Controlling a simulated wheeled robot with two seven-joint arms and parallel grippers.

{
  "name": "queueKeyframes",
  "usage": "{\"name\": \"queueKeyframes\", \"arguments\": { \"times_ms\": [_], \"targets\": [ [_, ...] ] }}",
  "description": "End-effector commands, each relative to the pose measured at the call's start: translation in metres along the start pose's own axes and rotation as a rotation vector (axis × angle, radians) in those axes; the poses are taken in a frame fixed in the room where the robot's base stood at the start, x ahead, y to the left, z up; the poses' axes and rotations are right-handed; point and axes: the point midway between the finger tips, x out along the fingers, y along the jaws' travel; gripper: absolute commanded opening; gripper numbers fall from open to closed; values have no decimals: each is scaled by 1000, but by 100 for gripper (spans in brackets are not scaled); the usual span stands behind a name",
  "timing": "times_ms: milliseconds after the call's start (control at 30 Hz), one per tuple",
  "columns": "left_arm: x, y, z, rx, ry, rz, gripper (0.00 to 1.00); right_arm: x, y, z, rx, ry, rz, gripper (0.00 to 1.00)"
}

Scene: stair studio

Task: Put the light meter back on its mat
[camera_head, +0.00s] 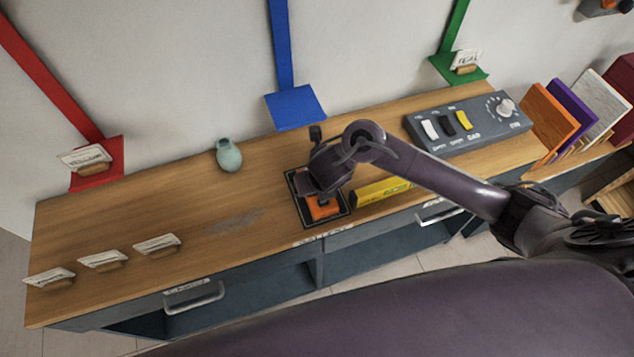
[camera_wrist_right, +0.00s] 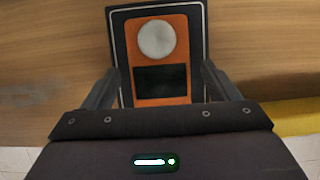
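The light meter (camera_wrist_right: 160,85) is an orange block with a pale round dome and a dark screen. It lies on its black, white-lined mat (camera_wrist_right: 119,32), in the right wrist view. In the head view the meter (camera_head: 322,208) shows partly below my right gripper (camera_head: 321,194), and the mat's rim (camera_head: 292,187) shows around it. My right gripper also shows in the wrist view (camera_wrist_right: 160,75). It is open, one finger on each side of the meter with a gap to each. My left gripper is out of view.
A yellow box (camera_head: 383,191) lies close right of the mat. A switch panel (camera_head: 468,124) stands further right, beside upright coloured boards (camera_head: 553,118). A pale green vase (camera_head: 229,156) stands at the back. Card holders (camera_head: 103,260) line the left front. The bench's left middle is clear.

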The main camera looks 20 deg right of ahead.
Motion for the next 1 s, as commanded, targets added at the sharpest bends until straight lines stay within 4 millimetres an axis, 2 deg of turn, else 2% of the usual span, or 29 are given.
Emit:
{"name": "queueKeyframes", "arguments": {
  "times_ms": [233,367,467,800,1000],
  "targets": [
    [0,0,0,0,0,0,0,0,0,0,0,0,0,81],
    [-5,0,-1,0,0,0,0,-9,0,1,-1,-1,1,81],
    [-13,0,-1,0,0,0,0,-26,1,3,-1,-3,2,81],
    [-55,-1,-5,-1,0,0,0,-103,0,4,-3,-3,-1,81],
    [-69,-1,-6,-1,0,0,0,-119,0,2,0,-1,-1,81]
  ]
}}
